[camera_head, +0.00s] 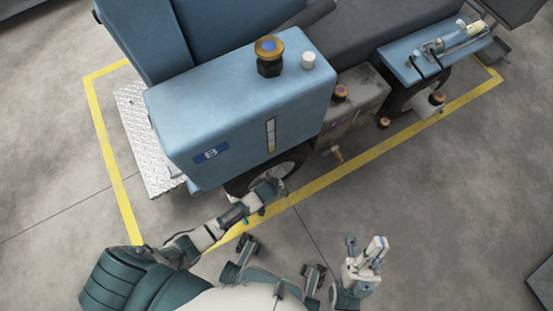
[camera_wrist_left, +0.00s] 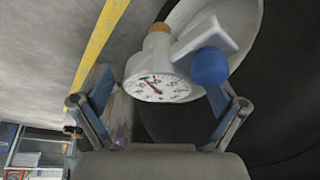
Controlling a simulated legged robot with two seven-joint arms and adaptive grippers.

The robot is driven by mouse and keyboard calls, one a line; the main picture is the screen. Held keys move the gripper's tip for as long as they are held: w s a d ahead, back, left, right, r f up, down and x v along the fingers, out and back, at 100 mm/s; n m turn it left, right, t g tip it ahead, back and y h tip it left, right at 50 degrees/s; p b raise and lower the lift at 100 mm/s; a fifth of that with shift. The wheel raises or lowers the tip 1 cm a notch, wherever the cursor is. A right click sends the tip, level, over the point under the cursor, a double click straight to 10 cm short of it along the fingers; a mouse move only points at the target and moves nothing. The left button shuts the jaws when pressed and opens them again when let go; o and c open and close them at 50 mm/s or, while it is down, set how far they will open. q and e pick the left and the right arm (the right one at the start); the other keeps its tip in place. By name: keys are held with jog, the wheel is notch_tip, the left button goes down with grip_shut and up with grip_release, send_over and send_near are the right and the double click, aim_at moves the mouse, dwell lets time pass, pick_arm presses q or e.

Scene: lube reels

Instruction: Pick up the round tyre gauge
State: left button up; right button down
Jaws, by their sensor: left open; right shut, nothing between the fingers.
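The round tyre gauge (camera_wrist_left: 160,88) shows in the left wrist view. It has a white dial face with a red needle, a pale body and a tan cap on top. A blue-ended white fitting (camera_wrist_left: 208,60) is beside it on the right. My left gripper (camera_wrist_left: 158,98) is open, with one finger on each side of the gauge; contact is not clear. In the head view my left gripper (camera_head: 270,187) is low beside the machine's wheel, and I cannot make out the gauge there. My right gripper (camera_head: 365,250) is shut and empty, over open floor.
The blue machine (camera_head: 240,105) stands above and behind my left gripper, with its dark wheel (camera_head: 292,166) close by. A yellow floor line (camera_head: 345,172) runs around it. The floor (camera_head: 440,220) at the right is clear.

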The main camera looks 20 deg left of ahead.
pick_arm(q)
jog(key=shift+x, duration=0.9)
jog(key=shift+r, duration=0.15)
jog(key=shift+s+d, duration=0.1)
jog(key=shift+c, duration=0.9)
jog(key=c, duration=1.4)
